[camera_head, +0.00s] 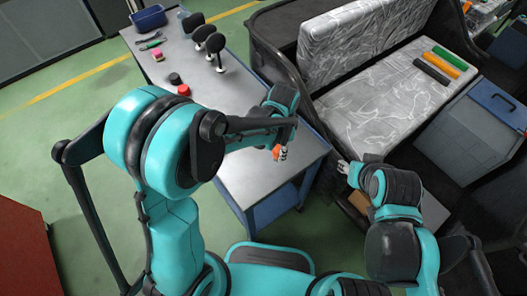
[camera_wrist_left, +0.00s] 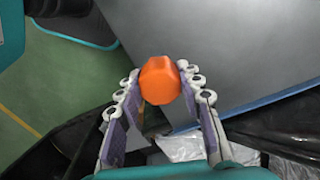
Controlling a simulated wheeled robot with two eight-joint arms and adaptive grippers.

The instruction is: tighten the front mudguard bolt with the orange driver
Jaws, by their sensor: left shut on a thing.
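My left gripper (camera_head: 281,151) is above the near end of the grey workbench, with the orange driver (camera_head: 276,152) in its jaws. In the left wrist view the driver's orange end (camera_wrist_left: 160,82) sits between the two rows of finger links of my left gripper (camera_wrist_left: 158,74). The rest of the driver is hidden. My right gripper (camera_head: 343,167) is at the edge of the vehicle's seat area, right of the bench; its fingers are too small to read. I cannot make out the front mudguard or its bolt.
The workbench (camera_head: 235,110) carries several black round-headed stands (camera_head: 215,42), a red cap (camera_head: 184,90), and a blue bin (camera_head: 148,17) at its far end. The plastic-wrapped seat (camera_head: 385,105) holds green, orange and black tubes (camera_head: 448,58). A blue-lidded box (camera_head: 497,100) stands at right.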

